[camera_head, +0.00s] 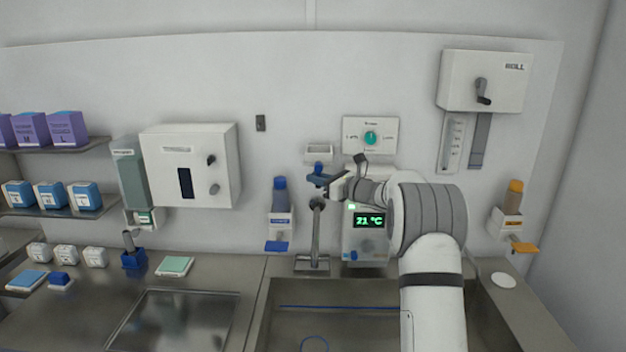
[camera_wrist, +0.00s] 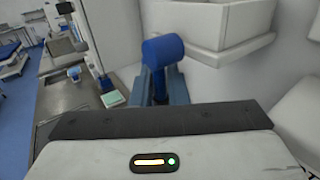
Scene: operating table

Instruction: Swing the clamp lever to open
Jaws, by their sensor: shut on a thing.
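The clamp lever appears as a blue, rounded handle (camera_head: 318,167) at the back wall, just below a small white holder. In the wrist view its blue, hammer-like head (camera_wrist: 163,50) stands up between the fingers. My gripper (camera_head: 322,180) reaches in from the right in the head view and is shut on the lever. In the wrist view my gripper (camera_wrist: 160,88) has one blue-grey finger on each side of the lever's dark stem. The stem's lower end and its mount are hidden by the gripper body. I cannot tell the lever's exact angle.
A small white holder (camera_head: 319,152) is close above the lever; a grey metal post (camera_head: 316,235) stands below. A temperature unit (camera_head: 368,240) is right of it, partly behind my arm. A blue-capped bottle (camera_head: 281,195) hangs to the left. The steel counter (camera_head: 90,300) lies below.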

